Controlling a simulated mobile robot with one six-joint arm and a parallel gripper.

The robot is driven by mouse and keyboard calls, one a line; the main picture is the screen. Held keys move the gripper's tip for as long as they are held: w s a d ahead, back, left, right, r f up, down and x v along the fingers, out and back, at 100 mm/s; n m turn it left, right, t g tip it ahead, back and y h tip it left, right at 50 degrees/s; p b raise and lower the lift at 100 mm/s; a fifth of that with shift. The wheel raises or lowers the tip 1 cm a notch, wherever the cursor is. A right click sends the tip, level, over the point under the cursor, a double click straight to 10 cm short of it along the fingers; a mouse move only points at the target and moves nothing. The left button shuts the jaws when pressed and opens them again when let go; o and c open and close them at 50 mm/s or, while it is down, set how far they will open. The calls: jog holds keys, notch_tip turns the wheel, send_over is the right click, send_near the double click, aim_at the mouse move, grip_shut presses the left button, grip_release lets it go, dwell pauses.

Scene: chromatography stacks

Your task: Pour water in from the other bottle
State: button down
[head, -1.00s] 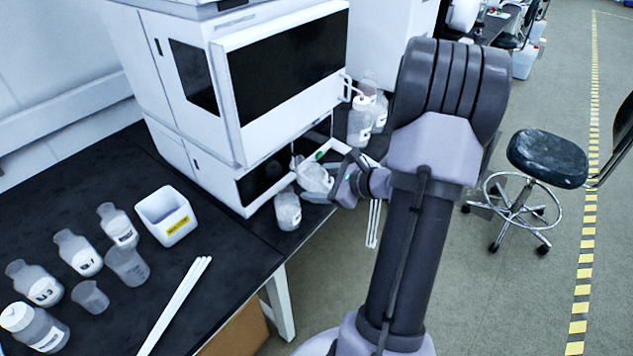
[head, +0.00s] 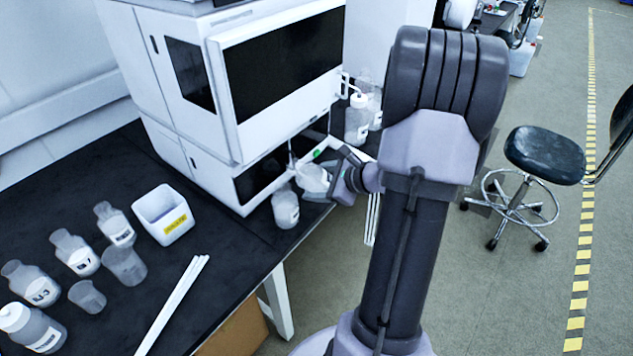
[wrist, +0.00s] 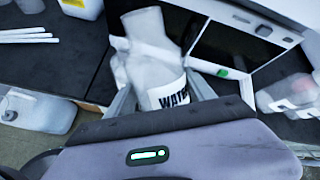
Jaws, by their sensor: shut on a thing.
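My gripper (head: 326,184) is shut on a clear bottle labelled "WATER" (wrist: 152,60), which also shows in the head view (head: 313,177). The held bottle is tilted, its mouth end toward the left over a second bottle. That second bottle (head: 285,208) stands upright on the black bench in front of the white instrument. In the wrist view the held bottle hides most of what lies beneath it. I cannot tell whether water is flowing.
The white instrument (head: 265,95) stands close behind the bottles. Two bottles (head: 357,122) stand beyond it at right. Left on the bench are several labelled bottles, beakers, a white box (head: 163,214) and white rods (head: 172,305). The bench edge is near; a stool (head: 545,155) stands right.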

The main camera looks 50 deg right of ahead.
jog(key=shift+f, duration=0.1)
jog(key=shift+s+d+g+h, duration=0.1)
jog(key=shift+g+h, duration=0.2)
jog(key=shift+g, duration=0.1)
jog(key=shift+n, duration=0.3)
jog(key=shift+d, duration=0.1)
jog(key=shift+f, duration=0.1)
jog(key=shift+s+g+h+b, duration=0.1)
jog(key=shift+g+h+b, duration=0.2)
jog(key=shift+g+b, duration=0.1)
jog(key=shift+f, duration=0.15)
jog(key=shift+f+n+g+h+b, duration=0.15)
jog(key=shift+n+g+h+b, duration=0.15)
